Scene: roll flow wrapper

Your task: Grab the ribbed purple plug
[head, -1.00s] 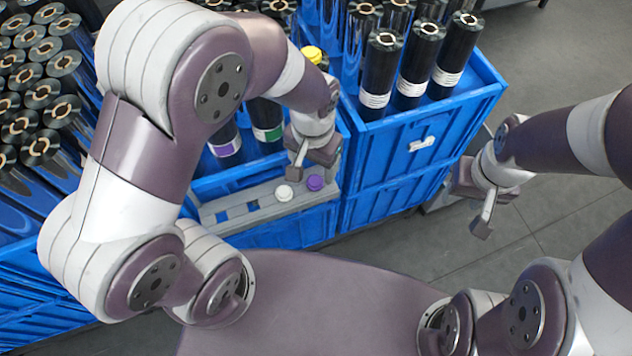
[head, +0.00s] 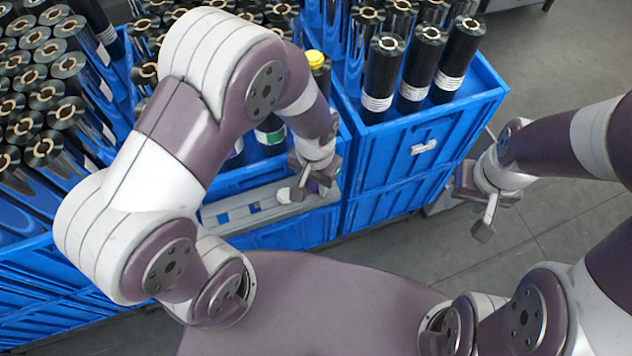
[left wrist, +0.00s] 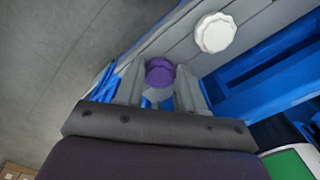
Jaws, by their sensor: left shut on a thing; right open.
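The ribbed purple plug (left wrist: 160,72) sits between the two fingers of my left gripper (left wrist: 158,88) in the left wrist view. The gripper is shut on it, at the grey holder rail. In the head view my left gripper (head: 314,183) is at the right end of the rail, and only a little purple shows between the fingers. A white ribbed plug (left wrist: 215,33) stands beside it on the rail; it also shows in the head view (head: 283,195). My right gripper (head: 484,212) is open and empty, out over the floor at the right.
The grey slotted rail (head: 238,213) lies along the front of a blue crate (head: 285,230). Blue crates (head: 400,165) hold several dark film rolls. One roll has a yellow cap (head: 315,59).

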